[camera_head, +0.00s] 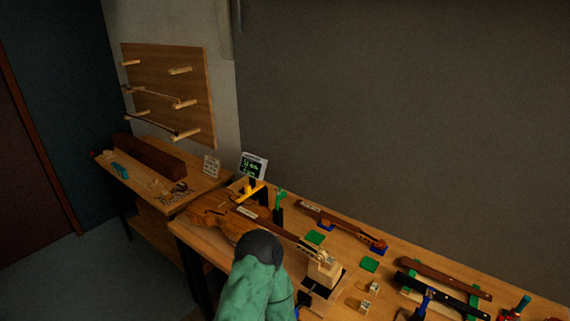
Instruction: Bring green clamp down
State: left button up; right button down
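A green clamp (280,197) stands upright at the back of the bench, beside the violin body and just right of a yellow clamp (250,192). Its lower part looks dark and is too small to make out fully. The brown violin (218,214) lies on the bench, its neck running right toward a light wooden block (325,272). A green, dark-capped link, which looks like part of my arm, rises from the bottom edge and covers part of the violin and bench front. Neither gripper's fingers can be seen.
A small display (253,166) stands behind the yellow clamp. Green pads (369,264), a second instrument neck (340,222), dark fingerboards (445,278) and small blocks crowd the right side. A side table (205,185) and a pegged board (170,90) are at left.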

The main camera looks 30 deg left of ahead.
aim_at(280, 194)
jog(key=u, duration=1.4)
jog(key=i+u, duration=0.45)
jog(key=k, duration=0.05)
